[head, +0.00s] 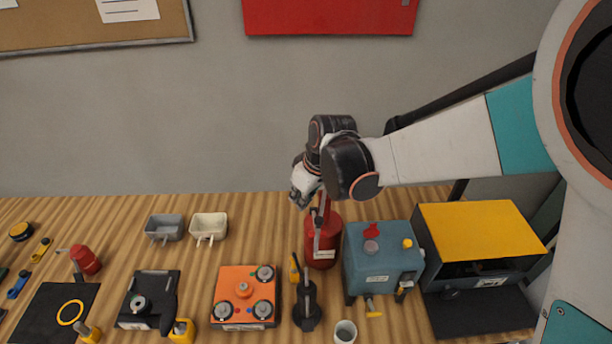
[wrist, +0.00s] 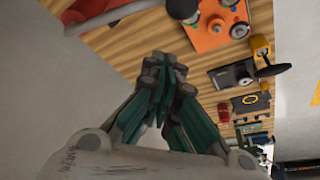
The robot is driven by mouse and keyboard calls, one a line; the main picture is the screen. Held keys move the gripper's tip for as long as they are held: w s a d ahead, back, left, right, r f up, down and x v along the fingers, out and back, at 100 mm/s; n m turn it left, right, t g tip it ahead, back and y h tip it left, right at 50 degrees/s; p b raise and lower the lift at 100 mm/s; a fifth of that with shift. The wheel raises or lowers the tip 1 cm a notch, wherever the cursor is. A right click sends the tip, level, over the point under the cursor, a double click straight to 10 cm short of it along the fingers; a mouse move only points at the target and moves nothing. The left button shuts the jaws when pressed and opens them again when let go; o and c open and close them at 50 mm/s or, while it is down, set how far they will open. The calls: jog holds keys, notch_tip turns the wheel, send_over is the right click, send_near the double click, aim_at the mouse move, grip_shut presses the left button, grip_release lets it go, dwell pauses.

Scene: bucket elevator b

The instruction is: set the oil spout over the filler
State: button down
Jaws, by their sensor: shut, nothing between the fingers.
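A large red can (head: 322,248) with a pale label stands on the bench. A thin grey bar runs up its front; I cannot tell whether this is the spout. To its right is a blue box (head: 383,270). On its top are a grey round fitting (head: 371,247), which may be the filler, a red piece (head: 371,231) and a yellow knob (head: 407,243). My gripper (head: 300,196) is shut and empty, above and left of the can's top. In the wrist view my gripper (wrist: 163,72) has its fingers together; a red rounded thing (wrist: 95,10) with a pale handle shows at upper left.
A yellow-topped cabinet (head: 478,232) stands right of the blue box. A black upright stand (head: 307,305) and a cup (head: 345,331) are in front. An orange block (head: 245,292), two small trays (head: 209,226) and a small red spouted can (head: 86,261) lie leftward.

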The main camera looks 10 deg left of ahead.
jog(key=d, duration=0.1)
jog(key=s+d, duration=0.1)
jog(key=shift+s+d, duration=0.3)
jog(key=shift+d, duration=0.1)
jog(key=shift+d, duration=0.1)
